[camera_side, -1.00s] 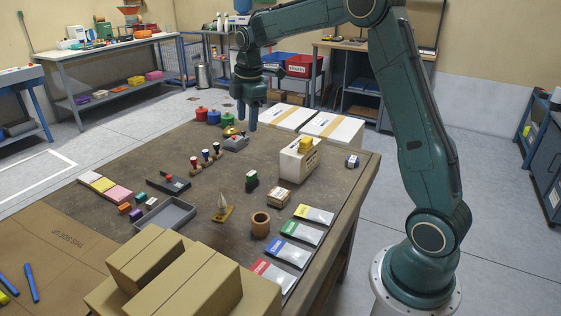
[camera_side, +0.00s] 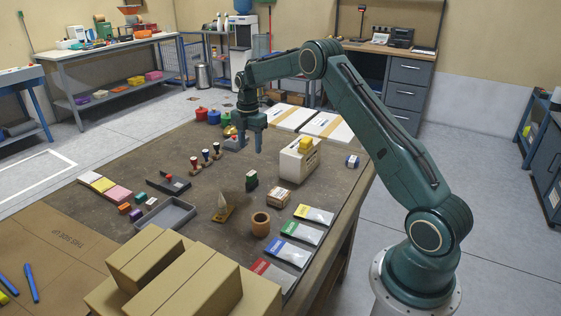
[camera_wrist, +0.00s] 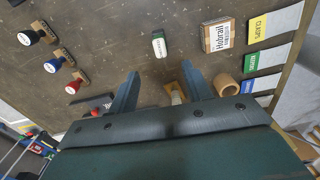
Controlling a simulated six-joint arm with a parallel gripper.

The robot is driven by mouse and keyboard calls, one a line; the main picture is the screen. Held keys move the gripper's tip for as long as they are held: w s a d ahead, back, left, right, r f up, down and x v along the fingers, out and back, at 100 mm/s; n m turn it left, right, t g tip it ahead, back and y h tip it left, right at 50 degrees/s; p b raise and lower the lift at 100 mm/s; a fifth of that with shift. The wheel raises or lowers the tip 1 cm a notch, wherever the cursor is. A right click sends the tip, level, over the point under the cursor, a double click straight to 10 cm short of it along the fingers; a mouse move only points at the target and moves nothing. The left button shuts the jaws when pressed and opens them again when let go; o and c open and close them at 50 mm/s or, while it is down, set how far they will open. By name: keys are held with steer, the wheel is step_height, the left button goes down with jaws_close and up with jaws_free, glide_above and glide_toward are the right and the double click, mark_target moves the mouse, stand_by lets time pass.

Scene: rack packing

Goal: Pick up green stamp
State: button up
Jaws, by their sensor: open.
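The green stamp (camera_side: 251,181) is a small block, dark green with a white part, on the brown table. In the wrist view the green stamp (camera_wrist: 159,45) lies just beyond the fingertips, roughly centred between them and apart from them. My gripper (camera_side: 250,146) points down above the table, a little behind and above the stamp in the side view. In the wrist view my gripper (camera_wrist: 160,70) has its two fingers spread with nothing held between them.
A white box (camera_side: 299,160) with a yellow item on top stands right of the stamp. A labelled box (camera_side: 278,198), a wooden cup (camera_side: 261,225) and a small trophy-like item (camera_side: 223,208) are nearby in front. Several round-handled stamps (camera_side: 205,156) stand to the left.

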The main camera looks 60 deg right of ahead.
mark_target(251, 172)
steer(key=shift+f, duration=4.3)
steer(key=shift+a+f, duration=0.1)
steer(key=shift+f, duration=2.45)
jaws_close()
steer(key=shift+r, duration=0.15)
step_height(251, 172, up, 20)
